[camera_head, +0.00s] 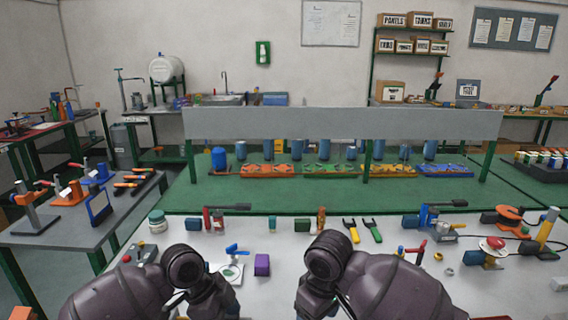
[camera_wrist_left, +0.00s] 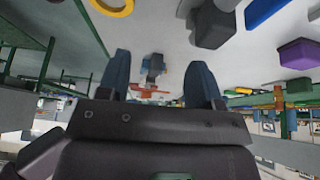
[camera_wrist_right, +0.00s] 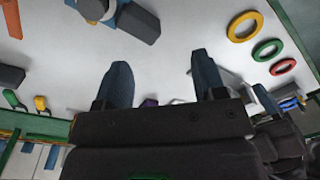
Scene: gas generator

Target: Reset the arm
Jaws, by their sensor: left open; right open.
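Both of my arms rise from the bottom edge of the head view, bent over the near side of the white tabletop (camera_head: 290,252). My left gripper (camera_wrist_left: 157,78) is open in the left wrist view, with two dark fingers apart and nothing between them touching. My right gripper (camera_wrist_right: 160,78) is also open and empty in the right wrist view. In the head view the fingertips of both are hidden or cut off at the bottom. A purple block (camera_head: 262,265) and a blue-handled valve (camera_head: 236,250) lie on the table between the two arms.
Pliers with yellow and green handles (camera_head: 361,230) and a lidded jar (camera_head: 157,221) lie farther back. A red-and-white gauge-like part (camera_head: 492,246) and an orange reel (camera_head: 509,220) crowd the right side. A grey shelf (camera_head: 340,123) spans the green bench behind.

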